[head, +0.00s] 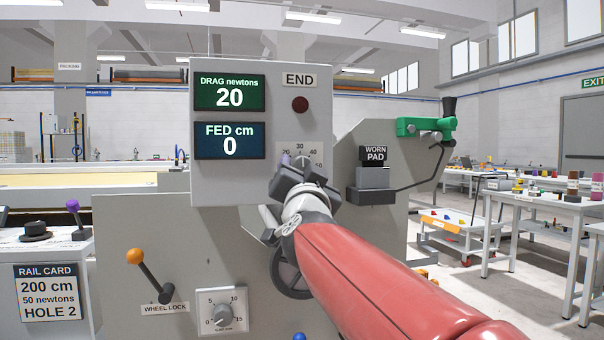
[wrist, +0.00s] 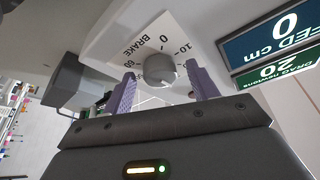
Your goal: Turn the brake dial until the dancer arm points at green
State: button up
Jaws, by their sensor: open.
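The brake dial is a round grey knob (wrist: 159,69) on a white plate marked BRAKE with a number scale. In the wrist view my gripper (wrist: 158,84) has its two purple fingers apart, one on each side of the knob. I cannot tell whether either finger touches it. In the head view my gripper (head: 298,167) is in front of the dial plate (head: 299,149) and hides the knob; the numbers 20 and 30 show above it. The drag display (head: 230,93) reads 20 newtons. I cannot make out a dancer arm or its green mark.
The fed display (head: 230,141) reads 0 cm. A wheel lock lever (head: 149,276) and a small dial (head: 222,312) are on the lower panel. A WORN PAD block (head: 374,180) and a green bracket (head: 427,125) with a crank stand right of my arm. A rail card (head: 49,292) is at left.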

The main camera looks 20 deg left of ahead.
jog(key=b+v, duration=0.1)
jog(key=v, duration=0.6)
jog(key=shift+s, duration=0.35)
jog(key=shift+d+f, duration=0.15)
jog(key=s+d+f+n+g, duration=0.35)
jog(key=d+f+g, duration=0.35)
jog(key=d+f, duration=0.9)
jog(key=s+d+f+m+g+h, duration=0.1)
jog(key=s+d+f+g+h, duration=0.3)
jog(key=s+d+f, duration=0.4)
jog(key=s+d+f+m+g+h, duration=0.1)
jog(key=s+d+f+g+h, duration=0.2)
jog(key=s+d+f, duration=0.5)
notch_tip(320, 180, down, 7)
jog(key=shift+s+r+g+h, duration=0.2)
jog(key=shift+s+g+h, duration=0.25)
jog(key=shift+s, duration=0.4)
